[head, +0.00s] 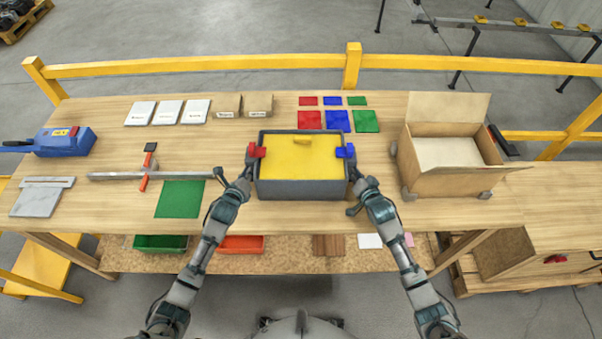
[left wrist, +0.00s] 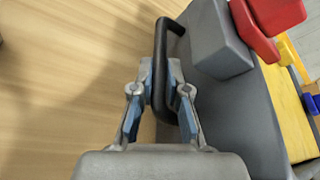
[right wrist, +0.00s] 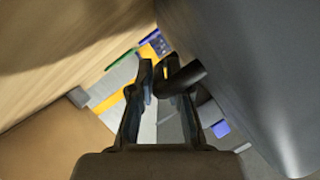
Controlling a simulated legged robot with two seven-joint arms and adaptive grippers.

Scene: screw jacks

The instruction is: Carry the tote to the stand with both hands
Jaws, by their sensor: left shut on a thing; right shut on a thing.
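The grey tote (head: 300,189) with a yellow top face (head: 300,160) is level at the middle of the workbench, between my two grippers. A red block sits at its upper left edge and a blue block at its upper right. My left gripper (head: 246,177) is shut on the black handle (left wrist: 160,65) at the tote's left side. My right gripper (head: 355,180) is shut on the black handle (right wrist: 183,78) at its right side. I cannot tell whether the tote touches the bench. I cannot pick out which thing is the stand.
An open cardboard box (head: 452,183) stands to the right. A green mat (head: 180,199) and a grey bar clamp (head: 115,176) lie to the left. Red, blue and green squares (head: 338,121) and small boxes lie behind. A yellow rail (head: 200,66) runs along the back.

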